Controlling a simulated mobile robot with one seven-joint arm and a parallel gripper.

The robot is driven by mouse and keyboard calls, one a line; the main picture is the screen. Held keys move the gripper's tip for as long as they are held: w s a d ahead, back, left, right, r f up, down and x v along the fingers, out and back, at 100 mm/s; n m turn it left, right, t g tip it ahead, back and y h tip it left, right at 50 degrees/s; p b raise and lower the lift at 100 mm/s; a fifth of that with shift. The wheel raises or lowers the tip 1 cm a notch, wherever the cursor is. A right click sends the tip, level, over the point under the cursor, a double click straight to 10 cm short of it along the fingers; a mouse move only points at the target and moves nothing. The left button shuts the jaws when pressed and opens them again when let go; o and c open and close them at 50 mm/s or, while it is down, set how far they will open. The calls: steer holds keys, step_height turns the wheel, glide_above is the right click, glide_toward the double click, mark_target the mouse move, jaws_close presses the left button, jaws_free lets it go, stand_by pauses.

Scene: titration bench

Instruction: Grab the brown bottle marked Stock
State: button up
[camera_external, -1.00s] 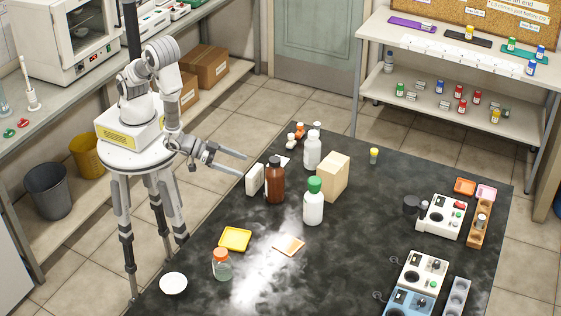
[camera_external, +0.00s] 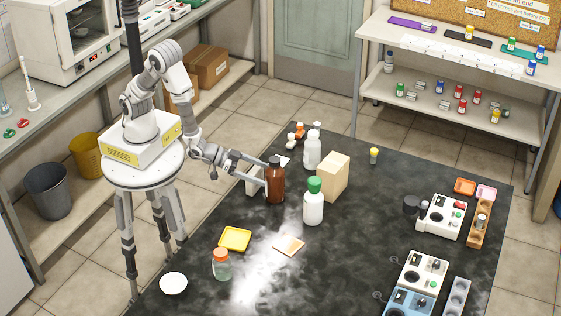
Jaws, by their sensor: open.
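The brown bottle (camera_external: 275,184) stands upright on the dark bench, with a dark cap and a pale label too small to read. My gripper (camera_external: 266,172) is open at the bottle's left side, with its fingers reaching toward the bottle's upper body. One finger shows near the bottle's neck and the other lower at its left. I cannot tell whether either finger touches the bottle.
A green-capped white bottle (camera_external: 314,203), a wooden block (camera_external: 333,178) and another white bottle (camera_external: 312,151) stand close by. A yellow tray (camera_external: 235,239) and an orange-capped jar (camera_external: 221,264) lie nearer the front.

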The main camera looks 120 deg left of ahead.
mark_target(268, 176)
steer(key=x, duration=0.3)
steer(key=shift+w+a, duration=0.1)
steer(key=shift+w, duration=0.1)
steer(key=shift+p+x, duration=0.45)
steer(key=shift+x, duration=2.3)
steer(key=shift+w+r, duration=0.1)
steer(key=shift+r, duration=0.15)
jaws_close()
